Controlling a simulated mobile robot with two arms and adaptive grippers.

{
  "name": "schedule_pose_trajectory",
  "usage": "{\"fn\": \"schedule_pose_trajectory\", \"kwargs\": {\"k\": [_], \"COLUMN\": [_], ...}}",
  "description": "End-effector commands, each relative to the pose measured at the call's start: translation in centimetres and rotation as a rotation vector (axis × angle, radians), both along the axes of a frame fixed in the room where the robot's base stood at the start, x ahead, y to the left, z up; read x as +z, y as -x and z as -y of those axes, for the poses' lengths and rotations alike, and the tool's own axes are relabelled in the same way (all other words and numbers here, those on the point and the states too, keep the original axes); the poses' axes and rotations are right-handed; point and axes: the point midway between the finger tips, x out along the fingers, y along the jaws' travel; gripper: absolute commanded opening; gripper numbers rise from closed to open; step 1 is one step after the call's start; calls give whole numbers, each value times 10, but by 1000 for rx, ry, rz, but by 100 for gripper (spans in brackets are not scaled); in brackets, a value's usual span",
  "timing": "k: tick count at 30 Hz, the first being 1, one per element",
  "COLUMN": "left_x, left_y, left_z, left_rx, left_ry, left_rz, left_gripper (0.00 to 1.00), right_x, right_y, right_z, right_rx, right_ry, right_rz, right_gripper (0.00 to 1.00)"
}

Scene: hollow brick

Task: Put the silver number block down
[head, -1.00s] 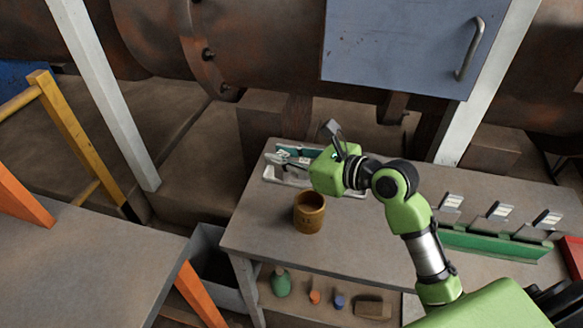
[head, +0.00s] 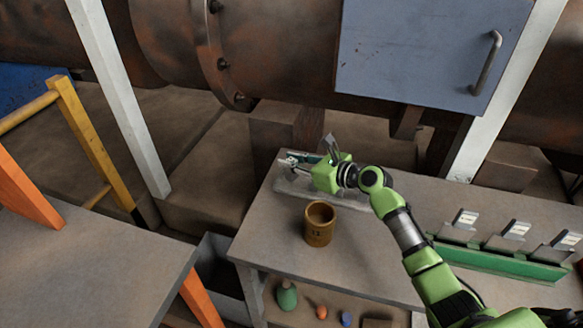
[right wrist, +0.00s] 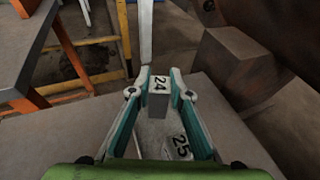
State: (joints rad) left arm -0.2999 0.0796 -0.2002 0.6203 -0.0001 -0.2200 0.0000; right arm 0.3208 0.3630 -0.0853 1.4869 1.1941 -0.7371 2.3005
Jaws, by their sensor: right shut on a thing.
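A silver block with a white label reading 24 (right wrist: 158,84) sits between the fingertips of my right gripper (right wrist: 160,88) in the right wrist view. The gripper is shut on it. In the head view the right gripper (head: 290,160) is at the far left end of the workbench, over a pale grey tray (head: 330,198). A label reading 25 (right wrist: 180,146) shows lower between the fingers. I cannot tell whether the held block touches the tray. My left gripper is out of view.
A brown cup (head: 319,225) stands on the workbench (head: 270,240) in front of the tray. Several silver labelled blocks (head: 465,218) stand in a green rack (head: 490,260) at the right. A rusty pipe and a blue-grey panel (head: 420,50) are behind.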

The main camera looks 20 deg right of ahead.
Motion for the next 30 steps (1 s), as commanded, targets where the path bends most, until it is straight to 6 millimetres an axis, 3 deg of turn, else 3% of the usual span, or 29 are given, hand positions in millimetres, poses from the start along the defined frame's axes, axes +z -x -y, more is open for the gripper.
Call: {"fn": "schedule_pose_trajectory", "kwargs": {"k": [4, 19, 20, 21, 30], "left_x": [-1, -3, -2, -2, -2], "left_y": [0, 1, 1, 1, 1], "left_z": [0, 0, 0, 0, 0], "left_rx": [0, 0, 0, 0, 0], "left_ry": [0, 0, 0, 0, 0], "left_rz": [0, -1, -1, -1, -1], "left_gripper": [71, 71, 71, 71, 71], "right_x": [-18, -26, -26, -26, -26], "right_y": [1, 1, 1, 1, 2], "right_z": [0, 0, 0, 0, 0], "right_rx": [-2, -1, 0, 1, 0], "right_ry": [0, 0, 1, 1, 2], "right_rz": [-3, -3, -3, -4, -8], "right_gripper": [0, 0, 26, 35, 35]}}
